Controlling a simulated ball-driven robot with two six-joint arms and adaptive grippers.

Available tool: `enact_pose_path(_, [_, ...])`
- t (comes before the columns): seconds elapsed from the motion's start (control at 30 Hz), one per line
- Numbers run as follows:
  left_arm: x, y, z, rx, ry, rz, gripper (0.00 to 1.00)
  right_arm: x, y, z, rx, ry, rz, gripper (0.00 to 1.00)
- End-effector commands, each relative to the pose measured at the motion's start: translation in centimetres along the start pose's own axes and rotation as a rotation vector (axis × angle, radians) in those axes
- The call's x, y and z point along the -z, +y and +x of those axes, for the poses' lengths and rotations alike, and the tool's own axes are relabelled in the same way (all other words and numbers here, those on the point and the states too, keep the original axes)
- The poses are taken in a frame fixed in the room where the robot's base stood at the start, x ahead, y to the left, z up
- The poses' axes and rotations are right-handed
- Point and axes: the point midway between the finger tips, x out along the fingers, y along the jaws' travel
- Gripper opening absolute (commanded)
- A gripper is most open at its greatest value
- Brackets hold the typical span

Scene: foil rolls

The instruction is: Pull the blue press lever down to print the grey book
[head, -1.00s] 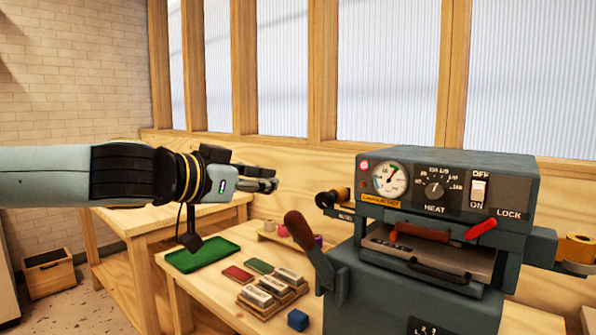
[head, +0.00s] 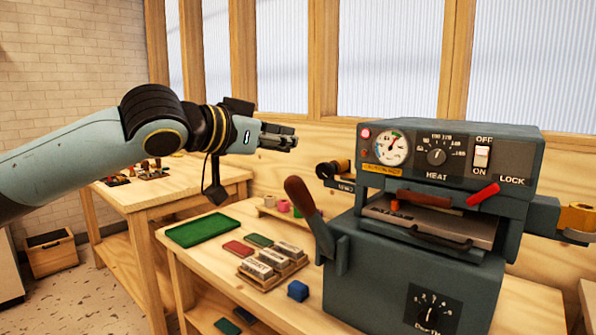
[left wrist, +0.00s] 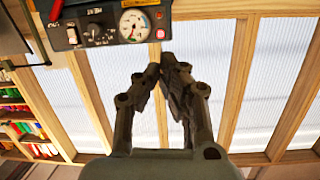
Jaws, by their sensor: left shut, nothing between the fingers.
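The blue-grey press (head: 400,265) stands on the table at the right of the head view. Its lever (head: 310,207), with a red-brown handle, rises tilted at the press's left side. I see no clearly blue lever. My left gripper (head: 294,138) is shut and empty, up above the lever handle and left of the press head, apart from both. In the left wrist view its fingertips (left wrist: 165,62) are close together, with the press's gauge panel (left wrist: 105,25) upside down above them. The press slot holds a plate (head: 430,221); I cannot make out a grey book. My right gripper is not in view.
On the table left of the press lie a green tray (head: 203,230), type blocks on a wooden rack (head: 272,265) and a blue cube (head: 298,291). A foil roll (head: 333,170) sits at the press's left side. Air between gripper and lever handle looks clear.

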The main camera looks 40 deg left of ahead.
Motion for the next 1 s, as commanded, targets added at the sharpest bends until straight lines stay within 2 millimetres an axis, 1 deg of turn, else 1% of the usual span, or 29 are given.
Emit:
enact_pose_path(0.1, [0.2, 0.3, 1.4, -0.009, 0.005, -0.011, 0.0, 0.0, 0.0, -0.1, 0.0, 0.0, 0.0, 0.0])
enact_pose_path(0.43, [0.1, 0.4, 6.3, -0.01, 0.0, -0.006, 0.0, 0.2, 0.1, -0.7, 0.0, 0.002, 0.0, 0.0])
enact_pose_path(0.5, [-1.4, 0.3, 5.5, -0.007, -0.008, 0.003, 0.0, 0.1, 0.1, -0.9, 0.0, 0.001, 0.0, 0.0])
enact_pose_path(0.7, [-3.2, 0.3, 4.8, -0.007, -0.003, 0.003, 0.0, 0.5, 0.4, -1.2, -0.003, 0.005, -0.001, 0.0])
enact_pose_path(0.8, [-3.6, 0.2, 4.7, -0.007, -0.002, 0.004, 0.0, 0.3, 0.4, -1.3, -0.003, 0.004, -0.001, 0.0])
enact_pose_path(1.0, [-3.7, 0.3, 4.6, -0.007, 0.0, 0.003, 0.0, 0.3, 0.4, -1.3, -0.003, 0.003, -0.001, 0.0])
